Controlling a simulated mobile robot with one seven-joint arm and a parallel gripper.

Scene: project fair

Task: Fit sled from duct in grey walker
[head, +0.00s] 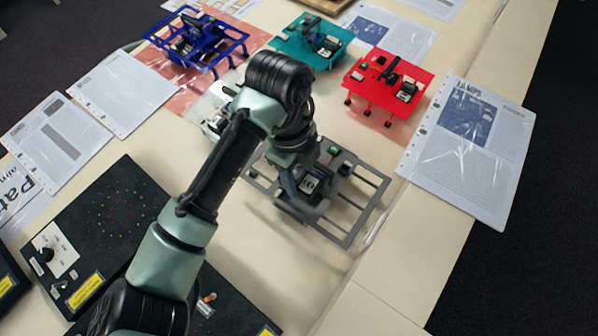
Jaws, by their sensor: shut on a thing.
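The grey walker (352,217), an open flat frame, stands on the pale table in the middle of the head view. My gripper (297,192) points down over its left-middle part. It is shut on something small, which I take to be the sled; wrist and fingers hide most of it. A dark part with a white label (312,184) shows beside the fingers, inside the frame outline. I cannot tell whether the sled touches the walker, and I cannot make out the duct.
Blue (203,50), teal (318,46) and red (387,90) walkers stand behind; a white one (218,118) is partly hidden by my arm. Printed sheets (468,150) lie right and left. Black panels (95,230) with knobs are at front left. The table's right edge is near.

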